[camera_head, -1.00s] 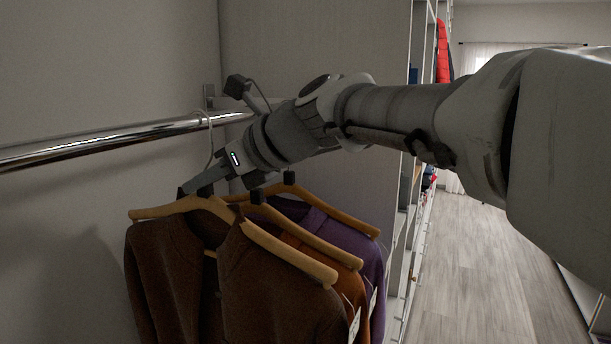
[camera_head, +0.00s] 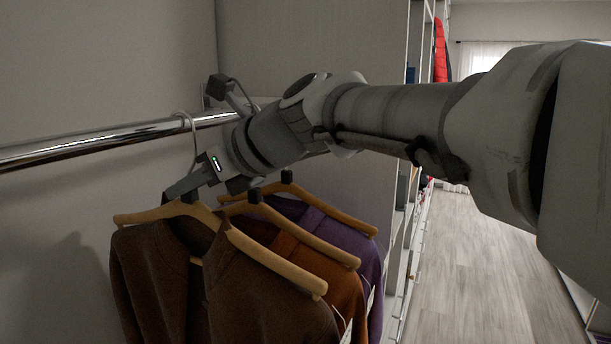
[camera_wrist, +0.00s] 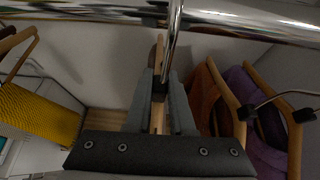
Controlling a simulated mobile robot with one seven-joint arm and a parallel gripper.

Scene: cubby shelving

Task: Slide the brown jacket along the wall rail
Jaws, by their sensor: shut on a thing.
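The brown jacket (camera_head: 250,290) hangs on a wooden hanger (camera_head: 270,262) below the chrome wall rail (camera_head: 100,143). It is the leftmost of the three garments in the head view. My gripper (camera_head: 188,192) is shut on the top of this hanger, just under its hook (camera_head: 190,135). The hook still loops over the rail. In the wrist view my gripper's fingers (camera_wrist: 160,100) close around the hanger (camera_wrist: 158,117), with the hook rising between them. The brown jacket is mostly hidden there.
An orange-brown garment (camera_head: 345,300) and a purple garment (camera_head: 368,262) hang close on the right. A yellow item (camera_wrist: 40,115) is at left in the wrist view. Shelving (camera_head: 415,200) stands right of the garments. Rail to the left is clear.

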